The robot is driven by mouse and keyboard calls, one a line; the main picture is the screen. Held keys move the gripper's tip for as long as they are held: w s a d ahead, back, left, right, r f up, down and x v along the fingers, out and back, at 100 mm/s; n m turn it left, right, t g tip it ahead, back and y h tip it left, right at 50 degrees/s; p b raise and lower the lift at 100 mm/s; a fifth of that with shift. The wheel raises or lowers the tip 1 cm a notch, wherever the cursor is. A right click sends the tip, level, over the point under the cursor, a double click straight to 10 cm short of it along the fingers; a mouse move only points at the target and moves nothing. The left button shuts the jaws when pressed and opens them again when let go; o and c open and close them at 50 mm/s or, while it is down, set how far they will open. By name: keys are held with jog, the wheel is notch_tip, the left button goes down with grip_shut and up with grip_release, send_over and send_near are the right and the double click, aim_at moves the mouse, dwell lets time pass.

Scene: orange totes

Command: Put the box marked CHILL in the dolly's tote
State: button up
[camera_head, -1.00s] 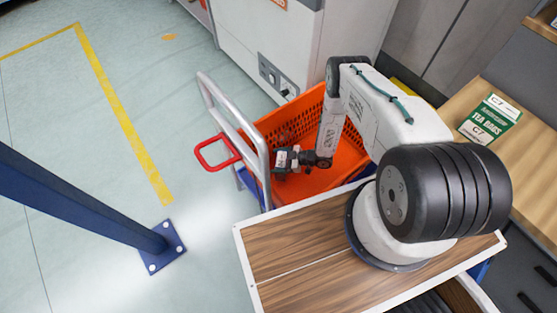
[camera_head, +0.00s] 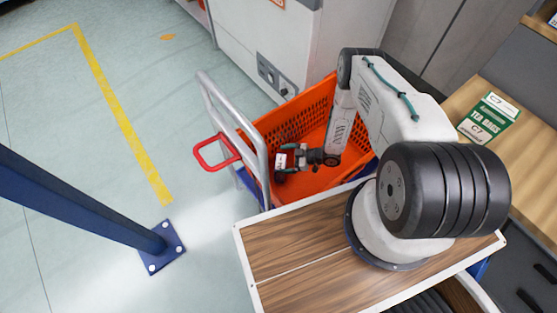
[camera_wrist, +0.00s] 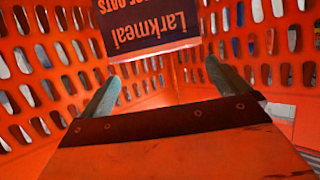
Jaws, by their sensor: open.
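The orange tote (camera_head: 352,165) sits on the dolly, whose grey handle frame (camera_head: 207,100) rises at its left. My gripper (camera_head: 280,168) is down inside the tote, near its left side. In the wrist view my gripper (camera_wrist: 164,72) is open, its two grey fingers apart. Beyond the fingertips, a dark box lettered Larkmeal and OATS (camera_wrist: 150,30) shows at the top, inside the tote. I cannot tell whether the fingers touch it. No marking CHILL is readable in either view.
A red loop handle (camera_head: 203,150) sticks out at the dolly's left. A grey cabinet (camera_head: 255,45) is behind the tote. A blue post (camera_head: 80,205) stands at left; the floor between is clear.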

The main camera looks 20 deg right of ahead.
jog(key=shift+v, duration=1.95)
